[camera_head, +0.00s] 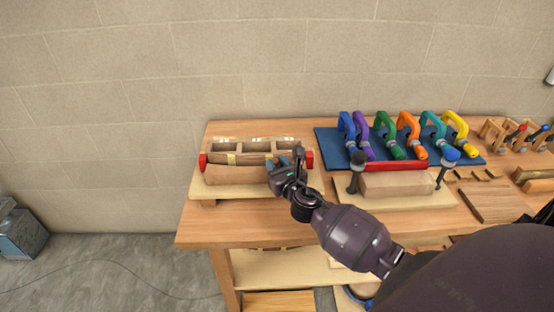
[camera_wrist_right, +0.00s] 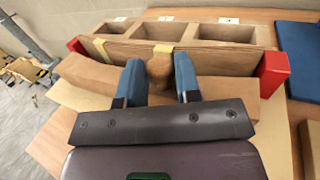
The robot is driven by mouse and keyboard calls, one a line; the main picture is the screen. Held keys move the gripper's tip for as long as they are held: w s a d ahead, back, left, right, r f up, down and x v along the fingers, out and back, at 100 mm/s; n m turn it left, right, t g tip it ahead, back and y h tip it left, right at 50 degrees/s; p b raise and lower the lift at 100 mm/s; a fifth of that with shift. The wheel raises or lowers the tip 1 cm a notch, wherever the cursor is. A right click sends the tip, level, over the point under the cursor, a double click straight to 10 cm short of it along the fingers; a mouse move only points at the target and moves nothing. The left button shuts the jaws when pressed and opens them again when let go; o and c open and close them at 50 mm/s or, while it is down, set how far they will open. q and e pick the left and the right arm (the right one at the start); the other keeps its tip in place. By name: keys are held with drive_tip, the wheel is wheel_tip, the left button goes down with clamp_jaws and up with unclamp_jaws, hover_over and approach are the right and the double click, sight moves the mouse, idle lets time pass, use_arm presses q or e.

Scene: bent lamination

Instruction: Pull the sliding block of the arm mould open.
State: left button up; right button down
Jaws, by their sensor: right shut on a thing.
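The arm mould (camera_head: 283,144) lies on a pale board at the left of the bench, with open compartments along its back and red end pieces (camera_head: 203,161). Its sliding block (camera_head: 228,175) is the long wooden piece along the front; it also shows in the right wrist view (camera_wrist_right: 90,76). A round wooden knob (camera_wrist_right: 159,68) stands at the block's middle. My right gripper (camera_wrist_right: 160,80) is shut on this knob, one blue finger on each side. In the head view the right gripper (camera_head: 286,166) hides part of the block. My left gripper is not in view.
A second mould with a red strip (camera_head: 397,166) and dark clamps stands to the right. Behind it, several coloured clamps lie on a blue mat (camera_head: 328,141). The pale board (camera_head: 240,191) and bench front (camera_head: 225,228) are clear before the block.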

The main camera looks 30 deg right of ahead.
drive_tip(key=shift+s+a, duration=0.45)
drive_tip(key=shift+s, duration=0.3)
drive_tip(key=c, duration=0.9)
unclamp_jaws()
drive_tip(key=shift+o, duration=0.2)
drive_tip(key=s+a, duration=0.1)
drive_tip(key=s, duration=0.9)
drive_tip(key=shift+s+a, duration=0.3)
drive_tip(key=shift+a, duration=0.05)
